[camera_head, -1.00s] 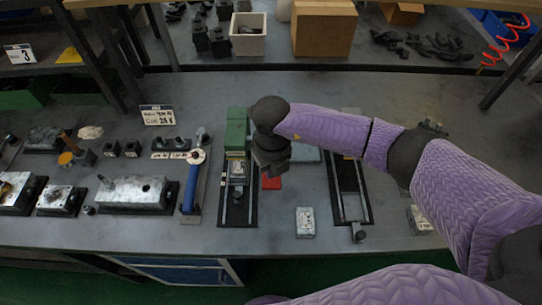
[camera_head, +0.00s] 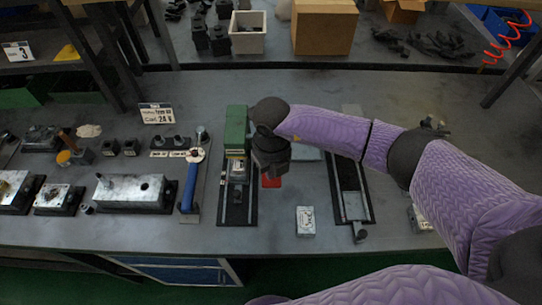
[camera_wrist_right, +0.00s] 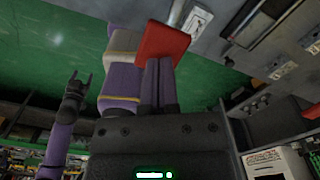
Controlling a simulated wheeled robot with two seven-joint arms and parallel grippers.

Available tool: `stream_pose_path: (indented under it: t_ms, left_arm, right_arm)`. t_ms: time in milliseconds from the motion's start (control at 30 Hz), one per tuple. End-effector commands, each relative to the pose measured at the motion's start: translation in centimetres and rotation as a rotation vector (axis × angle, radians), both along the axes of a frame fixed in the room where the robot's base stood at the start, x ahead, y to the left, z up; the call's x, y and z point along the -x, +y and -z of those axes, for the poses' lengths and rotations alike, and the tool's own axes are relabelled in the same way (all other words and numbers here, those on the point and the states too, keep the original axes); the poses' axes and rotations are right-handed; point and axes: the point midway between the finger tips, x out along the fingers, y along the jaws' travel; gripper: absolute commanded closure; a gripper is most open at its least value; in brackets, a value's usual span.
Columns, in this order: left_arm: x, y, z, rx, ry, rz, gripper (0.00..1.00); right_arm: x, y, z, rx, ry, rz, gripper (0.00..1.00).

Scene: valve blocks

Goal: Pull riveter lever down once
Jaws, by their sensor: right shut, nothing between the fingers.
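My right gripper (camera_wrist_right: 158,60) shows in the right wrist view with its two fingers shut together and nothing between them. A red flat piece (camera_wrist_right: 163,42) is right at the fingertips; I cannot tell whether they touch. It also shows in the head view (camera_head: 271,181), just below my right gripper (camera_head: 270,163), whose fingertips are hidden there. A green machine (camera_head: 236,130) on a black base stands just left of this gripper. I cannot tell which part is the riveter lever. My left gripper (camera_wrist_right: 79,80) shows small in the right wrist view, its fingers apart and empty.
A blue-handled tool (camera_head: 190,187) lies left of the green machine. A small white box (camera_head: 305,221) is near the table's front edge. A black rail fixture (camera_head: 349,190) lies to the right. Metal valve blocks (camera_head: 130,190) stand at left. The back middle of the table is clear.

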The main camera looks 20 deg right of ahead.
Motion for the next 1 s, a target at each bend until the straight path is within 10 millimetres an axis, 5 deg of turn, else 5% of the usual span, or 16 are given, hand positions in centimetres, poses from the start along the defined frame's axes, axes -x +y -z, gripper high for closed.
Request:
stream_pose_path:
  t_ms: [1000]
  left_arm:
    - [0.5,1.1,6.3,-0.020,0.014,0.015,0.27]
  right_arm:
    - [0.0,0.0,7.5,0.000,-0.001,0.000,1.00]
